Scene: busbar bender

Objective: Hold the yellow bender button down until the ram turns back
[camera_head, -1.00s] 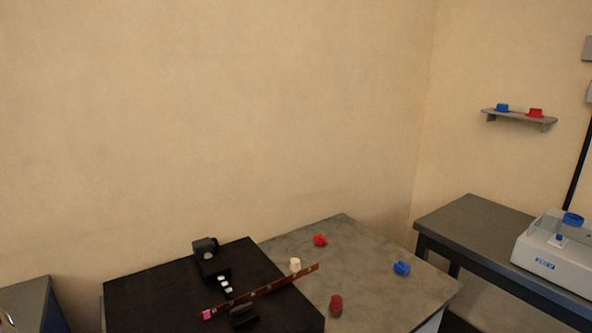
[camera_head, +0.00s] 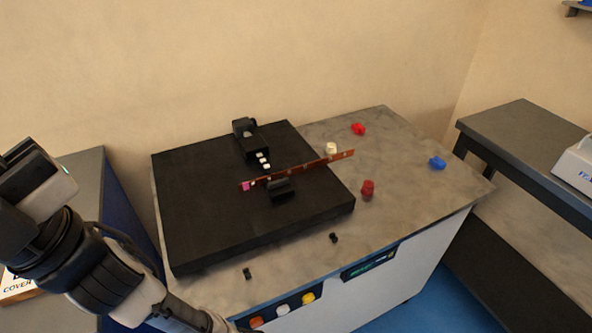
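The yellow button (camera_head: 308,298) is on the front panel of the bender bench, at the right end of a row with a white button (camera_head: 282,309) and an orange-red button (camera_head: 256,322). Nothing covers the yellow button. The black bender bed (camera_head: 215,215) carries a dark ram part (camera_head: 281,190) beside a copper busbar (camera_head: 310,167) with a pink end. My arm comes in from the left, and its narrow dark end reaches the bottom edge left of the buttons, apart from the yellow one. Its fingers cannot be made out.
A display with green marks (camera_head: 370,265) sits right of the buttons. Red knobs (camera_head: 359,128) and (camera_head: 367,188), a blue knob (camera_head: 437,162) and a white piece (camera_head: 331,148) stand on the grey bench top. A dark side table (camera_head: 520,130) stands at the right.

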